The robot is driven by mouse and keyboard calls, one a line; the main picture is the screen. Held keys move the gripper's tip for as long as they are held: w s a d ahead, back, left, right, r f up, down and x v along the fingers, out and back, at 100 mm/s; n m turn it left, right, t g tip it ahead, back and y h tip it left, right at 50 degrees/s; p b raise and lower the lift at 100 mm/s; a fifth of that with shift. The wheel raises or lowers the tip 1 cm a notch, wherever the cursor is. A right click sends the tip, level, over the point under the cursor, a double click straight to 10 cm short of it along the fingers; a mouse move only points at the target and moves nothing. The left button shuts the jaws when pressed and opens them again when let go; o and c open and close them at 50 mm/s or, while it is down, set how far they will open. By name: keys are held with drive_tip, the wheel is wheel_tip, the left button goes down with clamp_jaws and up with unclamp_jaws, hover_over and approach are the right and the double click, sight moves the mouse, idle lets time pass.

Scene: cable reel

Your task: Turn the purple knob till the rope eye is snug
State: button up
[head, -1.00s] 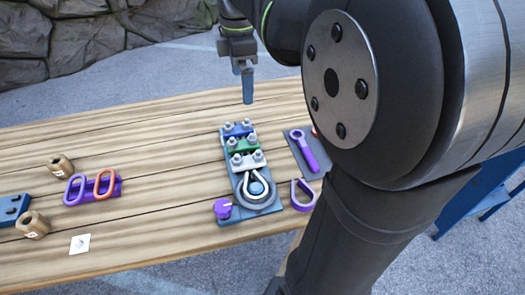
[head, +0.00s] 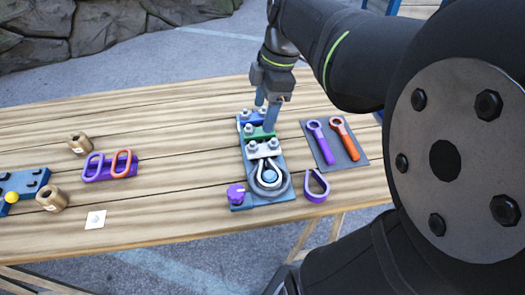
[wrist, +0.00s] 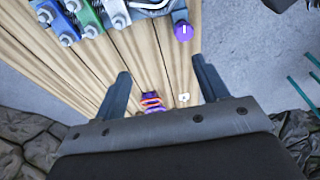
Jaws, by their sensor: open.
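The purple knob (head: 237,194) sits on the front left corner of a blue base plate (head: 240,165). It also shows near the top of the wrist view (wrist: 183,31), with a white mark on its face. The pale rope eye (head: 272,163) lies in a grey round holder at the front of the plate. In the wrist view it is mostly cut off by the top edge. My gripper (head: 266,112) is open and empty, fingers pointing down, by the back end of the plate. Its two blue fingers stand wide apart in the wrist view (wrist: 160,78).
Blue, green and silver clamps (head: 262,133) with upright bolts stand on the plate. Right are a purple wrench (head: 320,142), an orange wrench (head: 345,138) and a loose purple loop (head: 315,187). Left are a purple-and-orange link block (head: 110,168) and wooden cylinders (head: 80,144).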

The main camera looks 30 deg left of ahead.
drive_tip(key=g+y, duration=0.1)
drive_tip(key=y, duration=0.1)
approach(237, 191)
drive_tip(key=x, duration=0.9)
drive_tip(key=shift+s, duration=0.1)
drive_tip(key=c, duration=1)
